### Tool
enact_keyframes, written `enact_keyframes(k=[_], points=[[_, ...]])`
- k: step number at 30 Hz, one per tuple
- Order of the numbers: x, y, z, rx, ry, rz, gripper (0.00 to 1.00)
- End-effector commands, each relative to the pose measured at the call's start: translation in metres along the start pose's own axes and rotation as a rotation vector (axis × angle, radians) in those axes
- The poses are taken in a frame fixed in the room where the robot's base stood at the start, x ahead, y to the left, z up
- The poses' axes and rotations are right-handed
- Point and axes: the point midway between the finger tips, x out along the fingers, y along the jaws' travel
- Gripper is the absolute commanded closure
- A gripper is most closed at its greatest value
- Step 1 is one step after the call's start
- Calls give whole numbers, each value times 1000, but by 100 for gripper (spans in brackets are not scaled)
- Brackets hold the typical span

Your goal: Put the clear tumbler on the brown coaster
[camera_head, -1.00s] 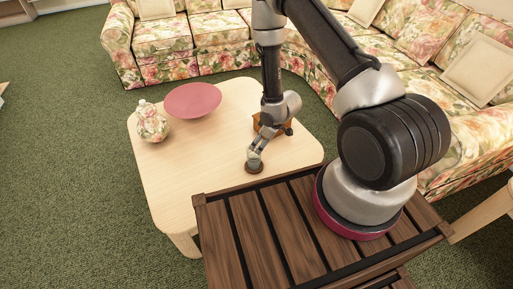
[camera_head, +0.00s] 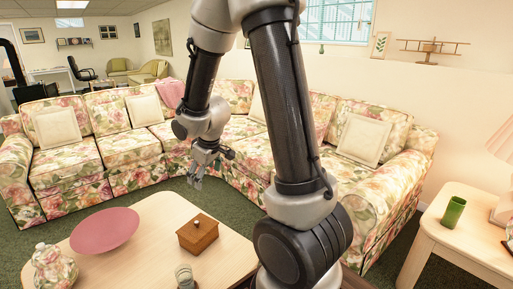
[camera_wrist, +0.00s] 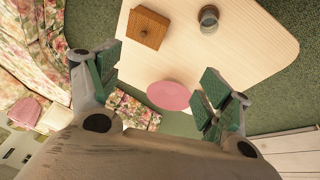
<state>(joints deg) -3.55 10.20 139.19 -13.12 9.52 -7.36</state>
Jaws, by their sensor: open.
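The clear tumbler (camera_head: 185,277) stands upright on the pale wooden table, at the bottom edge of the head view. It also shows near the top of the wrist view (camera_wrist: 209,14). The brown coaster (camera_wrist: 208,30) shows as a dark rim under the tumbler in the wrist view; in the head view its place is mostly cut off by the frame edge. My gripper (camera_head: 196,178) is raised well above the table, on its far side towards the sofa. Its fingers (camera_wrist: 160,82) are spread apart with nothing between them, clear of the tumbler.
A brown wooden box (camera_head: 198,234) with a knob, a pink bowl (camera_head: 105,230) and a floral jar (camera_head: 53,268) stand on the same table (camera_head: 150,258). A green cup (camera_head: 453,214) stands on a side table at right. A floral sofa (camera_head: 130,160) runs behind.

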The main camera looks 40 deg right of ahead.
Motion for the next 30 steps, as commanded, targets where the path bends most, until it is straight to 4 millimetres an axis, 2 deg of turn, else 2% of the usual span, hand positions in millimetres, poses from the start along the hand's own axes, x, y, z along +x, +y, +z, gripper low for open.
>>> enact_keyframes(k=[1,6,9,12,15,19,23,30], points=[[-35,6,5,41,10,18,21],[-130,7,44,185,6,39,21],[-176,-2,76,264,6,35,21],[-212,-15,106,328,8,21,21],[-234,-28,133,374,7,5,21],[-249,-40,153,407,7,-11,21],[-253,-44,159,417,4,-16,21],[-253,-44,159,416,3,-16,21]])
